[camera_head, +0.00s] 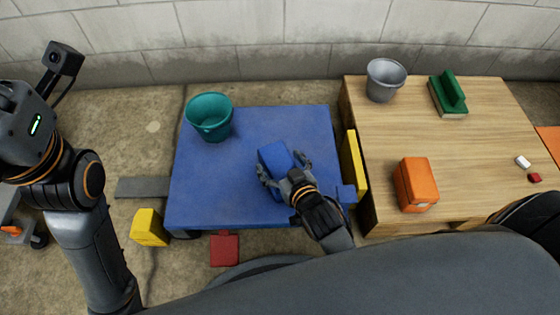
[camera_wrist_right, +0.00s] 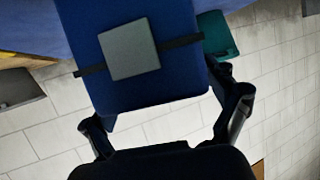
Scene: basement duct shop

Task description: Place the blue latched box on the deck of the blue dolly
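The blue latched box (camera_head: 275,172) is over the right part of the blue dolly's deck (camera_head: 225,185) in the head view. I cannot tell whether it touches the deck. My right gripper (camera_head: 284,170) has a finger on each side of the box and is shut on it. The right wrist view shows the box (camera_wrist_right: 180,75) tilted in the picture, with a grey square plate and dark strap on its face, between the gripper's fingers (camera_wrist_right: 165,115).
A teal bucket (camera_head: 209,119) stands on the deck's far left corner. Right of the deck is a wooden table (camera_head: 465,150) with a grey bucket (camera_head: 384,80), orange box (camera_head: 416,184) and green object (camera_head: 449,93). Yellow (camera_head: 150,228) and red (camera_head: 225,249) blocks lie before the dolly.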

